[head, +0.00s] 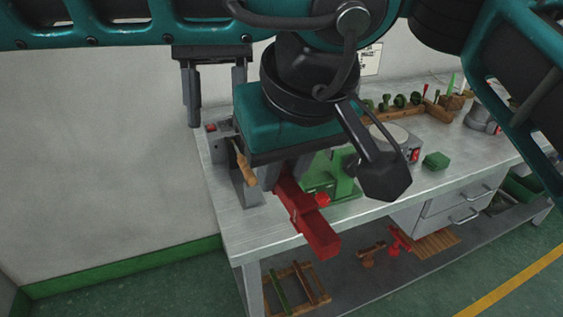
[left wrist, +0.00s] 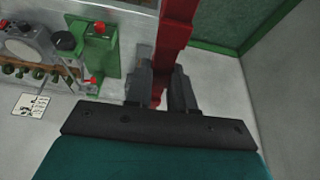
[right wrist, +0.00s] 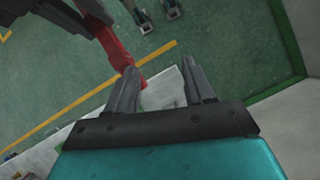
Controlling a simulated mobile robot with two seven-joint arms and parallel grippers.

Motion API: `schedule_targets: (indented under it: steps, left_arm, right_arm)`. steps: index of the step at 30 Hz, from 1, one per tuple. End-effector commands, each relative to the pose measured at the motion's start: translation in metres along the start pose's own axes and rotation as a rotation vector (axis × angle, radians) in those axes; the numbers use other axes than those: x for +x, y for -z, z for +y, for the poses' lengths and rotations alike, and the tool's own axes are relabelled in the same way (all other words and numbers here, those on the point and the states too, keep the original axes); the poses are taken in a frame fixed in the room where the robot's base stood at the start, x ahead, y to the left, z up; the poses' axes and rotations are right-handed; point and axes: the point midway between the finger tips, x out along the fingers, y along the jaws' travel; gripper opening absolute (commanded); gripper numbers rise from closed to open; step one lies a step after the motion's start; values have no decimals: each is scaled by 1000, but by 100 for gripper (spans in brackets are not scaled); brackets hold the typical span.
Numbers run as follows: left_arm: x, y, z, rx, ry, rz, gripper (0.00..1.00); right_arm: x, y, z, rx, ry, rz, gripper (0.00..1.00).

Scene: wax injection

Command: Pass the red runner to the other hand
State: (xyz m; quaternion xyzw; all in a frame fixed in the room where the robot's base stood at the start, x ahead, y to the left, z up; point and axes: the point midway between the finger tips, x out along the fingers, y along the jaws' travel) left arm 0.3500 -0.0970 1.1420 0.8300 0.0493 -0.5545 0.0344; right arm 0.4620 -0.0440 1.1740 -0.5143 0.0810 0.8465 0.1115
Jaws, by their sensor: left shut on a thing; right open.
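The red runner (head: 311,226) is a long red bar. My left gripper (head: 286,184) is shut on it near one end, and its other end sticks out over the table's front edge. In the left wrist view the runner (left wrist: 176,35) runs up from between the left fingers (left wrist: 160,88). My right gripper (head: 215,95) is open and empty to the left of it, near the wall. In the right wrist view the runner (right wrist: 118,52) shows beyond and left of the open right fingers (right wrist: 160,70), apart from them.
A green machine (head: 345,183) with a red knob stands on the metal table (head: 243,217) close behind the runner. A wooden-handled lever (head: 246,170) is left of it. Red parts and wooden racks (head: 293,287) lie on the lower shelf (head: 358,285). The wall (head: 95,165) is at left.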

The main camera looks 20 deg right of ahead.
Motion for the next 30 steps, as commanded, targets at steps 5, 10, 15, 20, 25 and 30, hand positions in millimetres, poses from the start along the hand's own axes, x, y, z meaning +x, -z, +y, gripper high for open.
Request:
schedule_targets:
  steps: [5,10,15,20,25,30]
  left_arm:
    - [0,0,0,0,0,0,0]
    - [0,0,0,0,0,0,0]
    - [0,0,0,0,0,0,0]
    - [0,0,0,0,0,0,0]
    - [0,0,0,0,0,0,0]
    - [0,0,0,0,0,0,0]
  right_arm:
    - [52,12,-34,402,114,-186,53]
    - [112,13,-72,820,167,-512,53]
    - [167,3,-110,1246,98,-953,53]
    - [197,-18,-141,1399,24,-1369,53]
    - [214,-29,-160,1505,-41,-1798,53]
    - [235,-20,-164,1663,-148,-2209,53]
